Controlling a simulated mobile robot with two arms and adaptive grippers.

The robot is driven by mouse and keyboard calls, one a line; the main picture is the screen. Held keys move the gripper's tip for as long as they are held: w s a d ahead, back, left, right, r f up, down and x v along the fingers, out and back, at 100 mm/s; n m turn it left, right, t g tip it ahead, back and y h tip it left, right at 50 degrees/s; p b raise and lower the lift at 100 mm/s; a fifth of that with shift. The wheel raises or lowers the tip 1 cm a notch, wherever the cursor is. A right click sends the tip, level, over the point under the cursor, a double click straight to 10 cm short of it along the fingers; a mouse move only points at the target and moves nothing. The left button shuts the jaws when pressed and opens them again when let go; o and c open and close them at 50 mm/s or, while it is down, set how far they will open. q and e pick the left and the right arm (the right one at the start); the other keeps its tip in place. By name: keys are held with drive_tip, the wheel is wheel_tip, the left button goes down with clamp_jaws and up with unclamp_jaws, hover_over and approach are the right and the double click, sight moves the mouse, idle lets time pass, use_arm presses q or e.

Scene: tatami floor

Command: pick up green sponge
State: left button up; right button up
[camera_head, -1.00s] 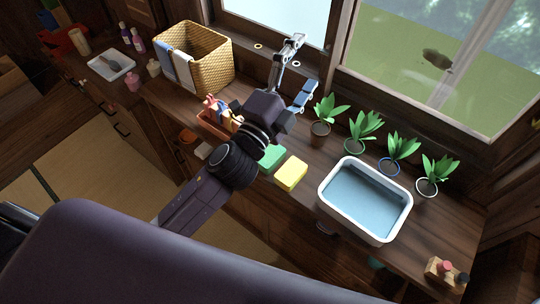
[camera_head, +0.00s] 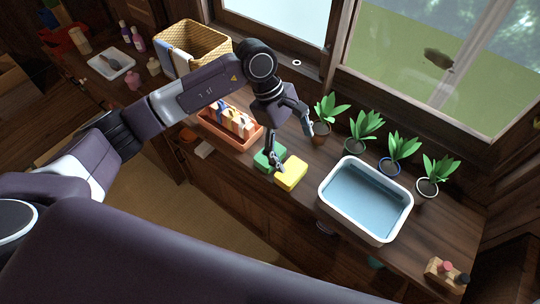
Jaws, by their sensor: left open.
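The green sponge (camera_head: 262,161) lies on the wooden counter, directly left of a yellow sponge (camera_head: 291,174). My left gripper (camera_head: 292,152) reaches down over the counter with its fingers spread wide. One finger comes down at the green sponge and hides part of it; I cannot tell whether it touches. The other finger hangs farther right, near the leftmost potted plant. Nothing is between the fingers. My right gripper is not in view.
A terracotta tray (camera_head: 251,143) with several items stands left of the sponges. A white basin (camera_head: 328,209) of water stands to the right. Several potted plants (camera_head: 361,128) line the window side. A wicker basket (camera_head: 212,45) stands behind my left arm.

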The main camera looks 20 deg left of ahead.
use_arm(q)
drive_tip(key=a+y, duration=0.1)
drive_tip(key=a, duration=0.1)
drive_tip(key=w+a+y, duration=0.1)
drive_tip(key=a, duration=0.1)
drive_tip(key=a+y, duration=0.1)
drive_tip(key=a, duration=0.2)
drive_tip(key=shift+w+a+f, duration=0.1)
drive_tip(key=shift+w+f, duration=0.05)
drive_tip(key=shift+f, duration=0.05)
wheel_tip(320, 180, down, 7)
drive_tip(key=p, duration=0.3)
drive_tip(key=shift+w+f, duration=0.1)
drive_tip(key=shift+f, duration=0.2)
drive_tip(key=shift+c, duration=0.6)
drive_tip(key=c, duration=0.7)
